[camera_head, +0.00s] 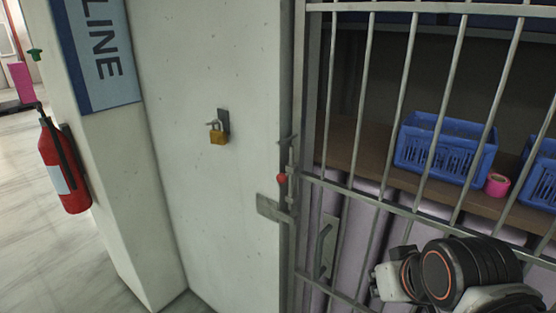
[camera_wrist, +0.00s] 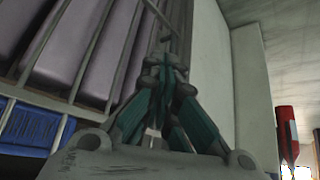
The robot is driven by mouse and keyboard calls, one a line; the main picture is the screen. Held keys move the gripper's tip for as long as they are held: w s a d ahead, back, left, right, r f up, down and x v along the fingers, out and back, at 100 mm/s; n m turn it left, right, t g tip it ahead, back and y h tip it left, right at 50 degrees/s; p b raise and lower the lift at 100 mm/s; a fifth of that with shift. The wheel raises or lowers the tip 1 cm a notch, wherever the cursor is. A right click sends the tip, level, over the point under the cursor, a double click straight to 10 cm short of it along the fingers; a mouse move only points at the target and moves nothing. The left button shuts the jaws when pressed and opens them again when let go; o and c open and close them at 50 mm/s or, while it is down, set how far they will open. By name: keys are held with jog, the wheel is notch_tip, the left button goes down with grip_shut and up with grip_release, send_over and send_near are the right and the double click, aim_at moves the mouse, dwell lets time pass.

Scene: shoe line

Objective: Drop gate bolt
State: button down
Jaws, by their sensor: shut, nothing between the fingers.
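The gate bolt (camera_head: 291,170) is a thin upright metal rod with a red knob (camera_head: 282,179), on the left edge of the barred gate (camera_head: 372,200). A flat metal plate (camera_head: 272,208) sticks out to the left just below the knob. In the wrist view my gripper (camera_wrist: 165,72) has its teal-padded fingers together, with nothing seen between them. Grey metalwork of the gate lies just beyond the fingertips; I cannot tell which part, or whether they touch. In the head view my arm is at the lower right, and the fingertips cannot be made out.
A grey pull handle (camera_head: 322,250) is on the gate below the bolt. A brass padlock (camera_head: 218,137) hangs on the wall at left. A red fire extinguisher (camera_head: 65,165) stands further left. Behind the bars are blue baskets (camera_head: 440,150) and a pink tape roll (camera_head: 497,185) on a shelf.

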jog(key=w+a+r+n+y+p, duration=0.2)
jog(key=w+a+r+n+p, duration=0.35)
jog(key=w+r+p, duration=0.6)
jog(key=w+a+r+n+y+p, duration=0.1)
jog(key=w+a+r+n+p, duration=0.1)
jog(key=w+a+p, duration=0.2)
jog(key=w+a+r+n+g+y+p, duration=0.1)
jog(key=w+a+r+n+p, duration=0.2)
jog(key=w, duration=0.7)
jog(key=shift+a+r+y+p, duration=0.2)
jog(key=shift+a+y+p, duration=0.1)
jog(key=shift+a+p, duration=0.7)
jog(key=shift+w, duration=0.1)
jog(key=x, duration=0.9)
jog(key=shift+f, duration=0.4)
jog(key=shift+f, duration=0.15)
